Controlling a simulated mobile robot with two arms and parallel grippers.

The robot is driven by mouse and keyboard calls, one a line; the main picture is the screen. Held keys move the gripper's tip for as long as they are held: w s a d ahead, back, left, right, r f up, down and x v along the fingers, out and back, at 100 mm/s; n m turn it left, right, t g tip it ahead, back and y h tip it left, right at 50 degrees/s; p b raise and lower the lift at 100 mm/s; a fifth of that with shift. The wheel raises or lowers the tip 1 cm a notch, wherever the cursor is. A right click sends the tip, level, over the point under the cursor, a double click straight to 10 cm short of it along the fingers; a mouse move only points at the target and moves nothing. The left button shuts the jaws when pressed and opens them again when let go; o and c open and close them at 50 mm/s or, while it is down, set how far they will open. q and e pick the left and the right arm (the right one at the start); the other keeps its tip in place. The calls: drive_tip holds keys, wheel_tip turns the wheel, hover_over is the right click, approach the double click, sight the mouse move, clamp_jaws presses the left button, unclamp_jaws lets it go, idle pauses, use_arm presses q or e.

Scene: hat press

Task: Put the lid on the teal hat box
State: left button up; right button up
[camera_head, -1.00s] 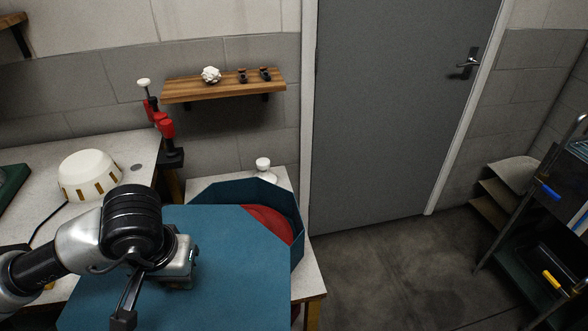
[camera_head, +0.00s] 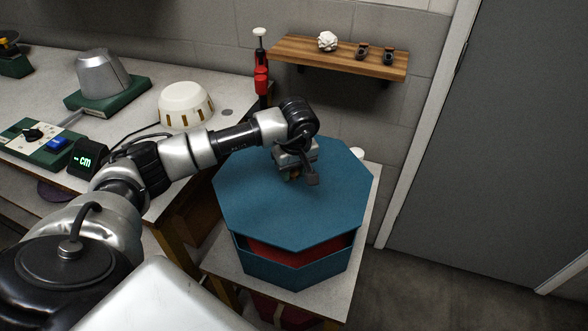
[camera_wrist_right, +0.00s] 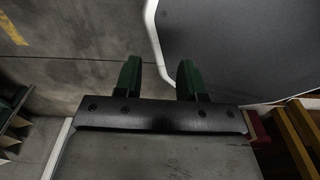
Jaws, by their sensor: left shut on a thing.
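The teal octagonal lid (camera_head: 330,208) is held over the teal hat box (camera_head: 290,276) and covers most of its opening. A gap shows at the box's front, with something red (camera_head: 302,250) inside. The lid looks above the rim there; contact at the back is hidden. My left gripper (camera_head: 294,172) is over the lid's far part and shut on its handle, which the gripper mostly hides. My right gripper (camera_wrist_right: 158,80) shows in the right wrist view with its two green fingers apart and nothing between them, away from the box.
The box stands on a small pale table (camera_head: 366,240). A workbench (camera_head: 215,82) at left carries a cream hat form (camera_head: 186,106), a metal form (camera_head: 103,75) and a green control box (camera_head: 42,142). A wooden shelf (camera_head: 340,56) hangs behind. Floor at right is clear.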

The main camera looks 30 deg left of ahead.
sight(294, 179)
use_arm(q)
drive_tip(key=shift+w+d+f+b, duration=0.15)
drive_tip(key=shift+f+b, duration=0.2)
drive_tip(key=shift+f, duration=0.3)
wheel_tip(294, 179, down, 3)
drive_tip(key=shift+f+b, duration=0.2)
drive_tip(key=shift+b, duration=0.8)
drive_tip(key=shift+f+b, duration=1.25)
drive_tip(key=shift+f, duration=0.45)
use_arm(e)
drive_tip(key=f, duration=0.1)
drive_tip(key=w+f, duration=0.1)
drive_tip(key=f, duration=0.1)
drive_tip(key=d+f, duration=0.1)
drive_tip(key=f, duration=0.1)
drive_tip(key=shift+w+d+f, duration=0.1)
drive_tip(key=shift+w+f, duration=0.05)
drive_tip(key=shift+w, duration=0.05)
use_arm(q)
drive_tip(key=shift+f+b, duration=0.25)
drive_tip(key=shift+b, duration=0.05)
use_arm(e)
drive_tip(key=shift+f, duration=0.3)
drive_tip(key=shift+a, duration=0.2)
use_arm(q)
drive_tip(key=o, duration=1.1)
